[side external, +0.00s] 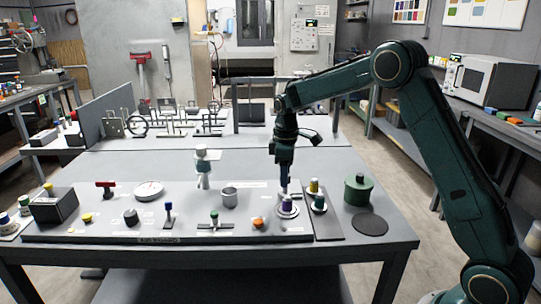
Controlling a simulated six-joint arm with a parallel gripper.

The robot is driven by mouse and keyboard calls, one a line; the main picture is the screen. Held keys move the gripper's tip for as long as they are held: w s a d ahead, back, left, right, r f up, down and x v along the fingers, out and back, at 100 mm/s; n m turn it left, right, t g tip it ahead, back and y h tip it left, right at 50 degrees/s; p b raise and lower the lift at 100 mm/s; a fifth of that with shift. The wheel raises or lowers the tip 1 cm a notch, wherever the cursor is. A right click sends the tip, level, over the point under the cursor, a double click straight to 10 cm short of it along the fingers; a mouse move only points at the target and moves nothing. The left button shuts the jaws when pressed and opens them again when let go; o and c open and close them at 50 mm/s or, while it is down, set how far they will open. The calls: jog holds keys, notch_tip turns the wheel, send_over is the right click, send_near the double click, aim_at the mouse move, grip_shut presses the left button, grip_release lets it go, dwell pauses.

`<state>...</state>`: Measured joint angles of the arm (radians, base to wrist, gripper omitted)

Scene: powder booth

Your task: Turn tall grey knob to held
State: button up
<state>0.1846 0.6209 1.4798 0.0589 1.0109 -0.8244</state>
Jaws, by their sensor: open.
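My gripper (284,187) points down over the right part of the control panel (180,236), just behind a purple-topped round knob (287,206). Its jaws are small here, and I see nothing held between them. A short grey cylinder (229,198) stands on the panel to the left of my gripper. A dark grey knob (131,217) sits farther left. I cannot tell for certain which is the tall grey knob, nor read any held mark. Whatever is directly under the jaws is partly hidden.
A blue-topped lever (168,214) and red-handled valve (106,188) are left.

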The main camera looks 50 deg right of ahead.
jog(key=c, duration=1)
jog(key=shift+m, duration=0.5)
jog(key=m, duration=0.3)
jog(key=shift+m, duration=0.3)
jog(key=m, duration=0.4)
jog(key=shift+w+m, duration=0.1)
jog(key=shift+m, duration=0.2)
jog(key=m, duration=0.8)
jog(key=shift+m+g, duration=0.3)
jog(key=shift+m, duration=0.1)
